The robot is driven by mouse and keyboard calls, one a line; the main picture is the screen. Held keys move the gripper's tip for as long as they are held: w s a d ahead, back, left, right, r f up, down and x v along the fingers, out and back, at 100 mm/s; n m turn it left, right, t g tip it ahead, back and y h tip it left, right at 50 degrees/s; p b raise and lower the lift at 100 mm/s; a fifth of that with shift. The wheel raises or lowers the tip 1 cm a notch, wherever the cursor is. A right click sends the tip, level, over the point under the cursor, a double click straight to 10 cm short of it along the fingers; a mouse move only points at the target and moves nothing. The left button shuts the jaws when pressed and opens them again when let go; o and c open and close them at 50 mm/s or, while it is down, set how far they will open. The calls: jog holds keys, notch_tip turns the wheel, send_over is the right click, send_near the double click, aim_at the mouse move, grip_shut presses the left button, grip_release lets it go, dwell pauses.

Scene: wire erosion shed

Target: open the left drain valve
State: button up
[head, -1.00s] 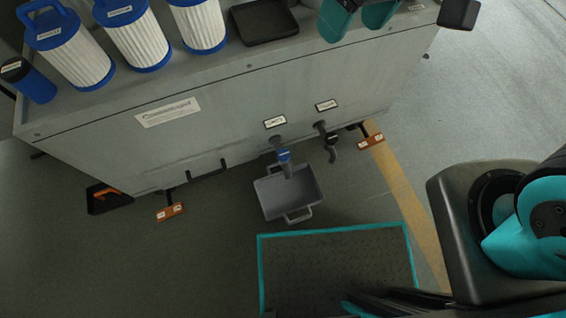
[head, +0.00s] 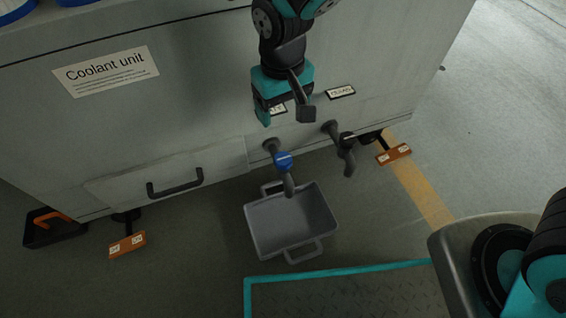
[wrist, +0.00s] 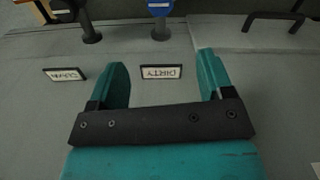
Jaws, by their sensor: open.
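The left drain valve (head: 283,160) has a blue handle and a downward spout on the front of the grey coolant unit. It also shows at the top of the wrist view (wrist: 160,8), partly cut off. The right valve (head: 346,140) has a dark handle. My gripper (head: 284,112) is open and empty, above the left valve and apart from it. It partly covers the left valve's label in the head view. In the wrist view that label, reading DIRTY (wrist: 161,72), shows between the open fingers. The right label (wrist: 65,74) reads CLEAN.
A grey bin (head: 292,222) stands on the floor under the left valve. A drawer-like panel with a dark handle (head: 175,183) is to the left. Orange-marked feet (head: 394,154) support the unit. A teal-edged mat (head: 340,273) lies in front.

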aim_at(283, 158)
notch_tip(283, 158, down, 17)
jog(key=b, duration=0.9)
jog(key=shift+r, duration=0.2)
jog(key=shift+c, duration=0.5)
jog(key=c, duration=0.8)
